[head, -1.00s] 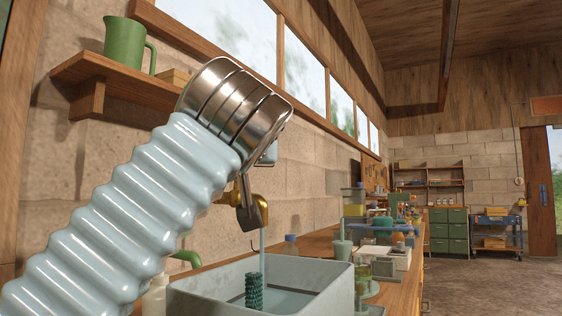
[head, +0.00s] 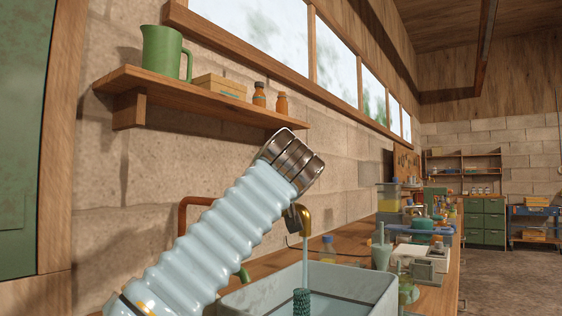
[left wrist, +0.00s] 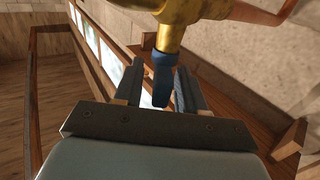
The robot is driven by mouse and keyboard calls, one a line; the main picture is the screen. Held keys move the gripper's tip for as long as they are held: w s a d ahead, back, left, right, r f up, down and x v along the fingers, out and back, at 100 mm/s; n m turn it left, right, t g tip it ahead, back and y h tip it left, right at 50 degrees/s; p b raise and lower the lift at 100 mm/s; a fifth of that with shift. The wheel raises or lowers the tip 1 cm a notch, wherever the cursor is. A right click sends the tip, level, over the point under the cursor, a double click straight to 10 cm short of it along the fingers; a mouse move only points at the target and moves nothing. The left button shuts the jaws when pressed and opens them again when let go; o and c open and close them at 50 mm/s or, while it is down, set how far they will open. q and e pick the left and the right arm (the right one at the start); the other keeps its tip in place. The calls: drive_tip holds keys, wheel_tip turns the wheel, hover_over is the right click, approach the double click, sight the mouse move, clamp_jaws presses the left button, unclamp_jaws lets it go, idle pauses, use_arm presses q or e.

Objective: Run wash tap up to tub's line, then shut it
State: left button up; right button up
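The grey tub (head: 345,285) stands on the bench with a dark line along its inner wall. The brass tap (head: 303,220) hangs over it, and a thin stream of water (head: 305,260) falls from it into the tub. The water level is hard to read from here. My left gripper (left wrist: 160,85) is at the tap's blue lever (left wrist: 162,78). Its fingers stand either side of the lever, which is close to the right-hand finger, with a slight gap on the other side. My left wrist hides this gripper in the head view. My right gripper is not in view.
A shelf (head: 210,97) above holds a green jug (head: 162,52), a box (head: 220,86) and two small brown bottles (head: 259,95). The bench to the right of the tub is crowded with equipment. The wall runs close behind the tap.

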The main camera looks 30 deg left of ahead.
use_arm(q)
drive_tip(key=shift+w+a, duration=0.2)
drive_tip(key=shift+w, duration=0.15)
clamp_jaws()
